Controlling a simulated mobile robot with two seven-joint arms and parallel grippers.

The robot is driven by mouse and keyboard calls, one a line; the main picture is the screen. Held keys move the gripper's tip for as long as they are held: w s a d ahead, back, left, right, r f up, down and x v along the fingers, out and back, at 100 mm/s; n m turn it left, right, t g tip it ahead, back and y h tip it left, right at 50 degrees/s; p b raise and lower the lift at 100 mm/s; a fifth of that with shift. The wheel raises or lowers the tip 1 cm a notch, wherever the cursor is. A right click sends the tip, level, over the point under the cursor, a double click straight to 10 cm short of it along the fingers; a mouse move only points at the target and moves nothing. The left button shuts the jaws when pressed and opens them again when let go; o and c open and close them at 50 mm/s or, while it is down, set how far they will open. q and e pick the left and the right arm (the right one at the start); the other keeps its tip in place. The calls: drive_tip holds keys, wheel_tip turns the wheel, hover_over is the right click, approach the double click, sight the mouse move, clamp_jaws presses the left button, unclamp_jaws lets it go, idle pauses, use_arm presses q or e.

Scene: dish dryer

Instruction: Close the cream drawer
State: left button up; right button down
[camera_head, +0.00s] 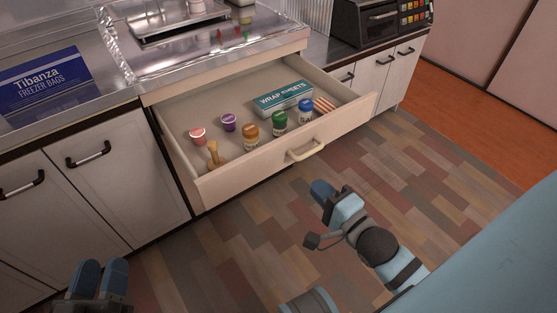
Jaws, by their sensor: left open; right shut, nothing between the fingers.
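The cream drawer (240,173) is pulled out from the counter in the head view, with its inside showing. Its front carries a pale bar handle (306,151) on the right half. Inside lie a teal wrap sheets box (284,98), several small jars with coloured lids, a wooden utensil (213,153) and a striped item (324,105). My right gripper (321,190) is shut and empty, in front of the drawer, below and apart from the handle. My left gripper (101,272) is open at the bottom left, away from the drawer and touching nothing visible.
White cabinet doors (122,165) with dark handles flank the drawer. The metal counter (185,65) above holds a dish tray and a blue freezer bags box (44,83). A dark oven (381,20) stands at the back right. The floor in front (240,235) is clear.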

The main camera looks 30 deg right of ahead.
sight(278, 147)
drive_tip(key=w+b, duration=0.1)
drive_tip(key=w, duration=0.3)
drive_tip(key=w+b, duration=0.1)
drive_tip(key=w, duration=0.3)
drive_tip(key=w+a+b, duration=0.1)
drive_tip(key=w+b, duration=0.1)
drive_tip(key=w, duration=0.3)
drive_tip(key=shift+w, duration=0.1)
use_arm(q)
wheel_tip(278, 147, down, 6)
drive_tip(key=g, duration=0.2)
drive_tip(key=shift+d+f+m+g, duration=0.2)
drive_tip(key=shift+d+m+g, duration=0.1)
drive_tip(key=shift+m+g, duration=0.1)
drive_tip(key=shift+r, duration=0.1)
use_arm(e)
drive_tip(key=shift+w, duration=0.15)
